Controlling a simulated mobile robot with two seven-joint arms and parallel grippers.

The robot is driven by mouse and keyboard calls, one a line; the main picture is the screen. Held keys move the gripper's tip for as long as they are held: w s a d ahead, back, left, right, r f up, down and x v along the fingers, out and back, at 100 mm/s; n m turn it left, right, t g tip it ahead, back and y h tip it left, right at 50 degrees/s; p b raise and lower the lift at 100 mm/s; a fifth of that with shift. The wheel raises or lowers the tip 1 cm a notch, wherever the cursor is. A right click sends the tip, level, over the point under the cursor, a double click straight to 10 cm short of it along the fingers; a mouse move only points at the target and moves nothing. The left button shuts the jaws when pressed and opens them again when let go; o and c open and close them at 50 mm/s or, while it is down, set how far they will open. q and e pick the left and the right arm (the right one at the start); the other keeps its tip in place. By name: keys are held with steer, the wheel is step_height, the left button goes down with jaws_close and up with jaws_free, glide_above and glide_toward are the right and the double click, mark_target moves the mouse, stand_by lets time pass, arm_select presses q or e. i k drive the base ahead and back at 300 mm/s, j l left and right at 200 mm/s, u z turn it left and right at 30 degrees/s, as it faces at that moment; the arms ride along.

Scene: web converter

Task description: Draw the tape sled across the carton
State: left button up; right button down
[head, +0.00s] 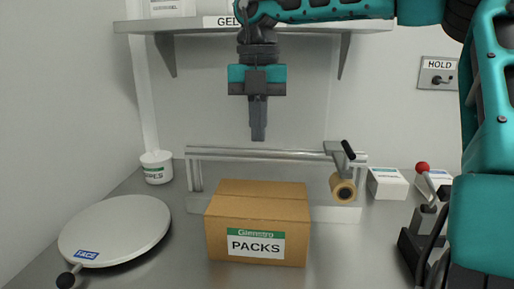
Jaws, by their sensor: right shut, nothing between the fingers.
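The brown carton (222,238), labelled "Glenstro PACKS", sits closed on the bench in the middle. Behind it a metal rail (250,154) runs left to right on posts. The tape sled (335,148) is at the rail's right end, with a black handle (348,150) on top and a tan tape roll (342,188) hanging below. The roll is right of the carton and apart from it. My right gripper (258,138) points down, shut and empty, above the rail and behind the carton, left of the sled. My left gripper is not in view.
A round white turntable (115,228) with a black knob stands at left. A white tub (156,168) is behind it. A small white box (387,184) and a red-knobbed lever device (423,168) stand at right. A shelf (190,26) and a HOLD switch plate (438,73) are on the wall.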

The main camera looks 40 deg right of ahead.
mark_target(344, 191)
steer(key=k+j, duration=0.15)
steer(key=k, duration=0.6)
steer(key=k+j, duration=0.15)
steer(key=k, duration=0.6)
